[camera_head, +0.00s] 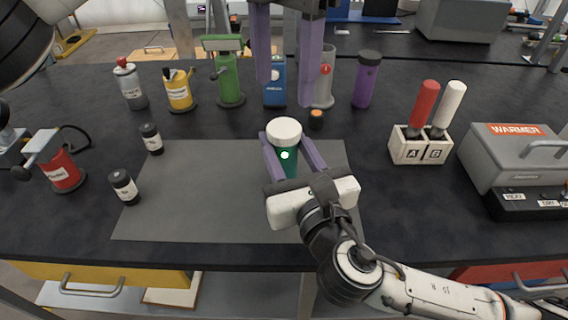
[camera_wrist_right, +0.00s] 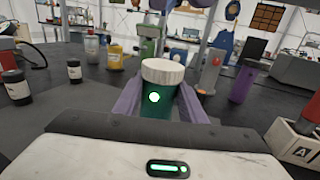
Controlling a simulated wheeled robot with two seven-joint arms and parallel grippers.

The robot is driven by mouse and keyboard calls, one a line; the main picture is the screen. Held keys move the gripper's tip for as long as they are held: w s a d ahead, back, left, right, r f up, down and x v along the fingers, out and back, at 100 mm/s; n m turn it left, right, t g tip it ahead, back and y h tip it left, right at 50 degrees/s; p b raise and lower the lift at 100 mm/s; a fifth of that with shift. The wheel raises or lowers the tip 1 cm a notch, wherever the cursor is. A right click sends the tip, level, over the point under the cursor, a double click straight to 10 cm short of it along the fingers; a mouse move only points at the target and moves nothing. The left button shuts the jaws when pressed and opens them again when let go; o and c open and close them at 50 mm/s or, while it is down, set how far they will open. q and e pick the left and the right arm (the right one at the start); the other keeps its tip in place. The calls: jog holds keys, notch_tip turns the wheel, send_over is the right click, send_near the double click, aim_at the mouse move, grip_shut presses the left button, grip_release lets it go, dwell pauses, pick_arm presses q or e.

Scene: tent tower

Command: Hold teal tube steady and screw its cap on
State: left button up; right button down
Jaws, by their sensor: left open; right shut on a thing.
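The teal tube (camera_head: 291,168) stands upright on the grey mat (camera_head: 200,200). A white cap (camera_head: 284,131) sits on its top; whether it is threaded down tight cannot be told. My right gripper (camera_head: 287,150) is shut on the tube, with one purple finger on each side below the cap. The wrist view shows the same tube (camera_wrist_right: 158,105) and cap (camera_wrist_right: 163,72) between the fingers. My left gripper (camera_head: 287,90) is open and empty, pointing down above and behind the cap, with its fingers wide apart.
Two dark jars (camera_head: 124,187) (camera_head: 151,139) stand at the mat's left. A back row holds a yellow can (camera_head: 179,92), green dispenser (camera_head: 229,80) and purple bottle (camera_head: 366,80). An A/B holder (camera_head: 421,148) and warmer (camera_head: 510,160) stand right. The mat's left part is clear.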

aim_at(284, 127)
dwell(0.3)
pick_arm(q)
jog(key=shift+f, duration=4.05)
jog(key=c, duration=1.1)
jog(key=o, duration=1.3)
jog(key=shift+c, duration=0.2)
jog(key=shift+r, duration=0.1)
notch_tip(284, 127, up, 12)
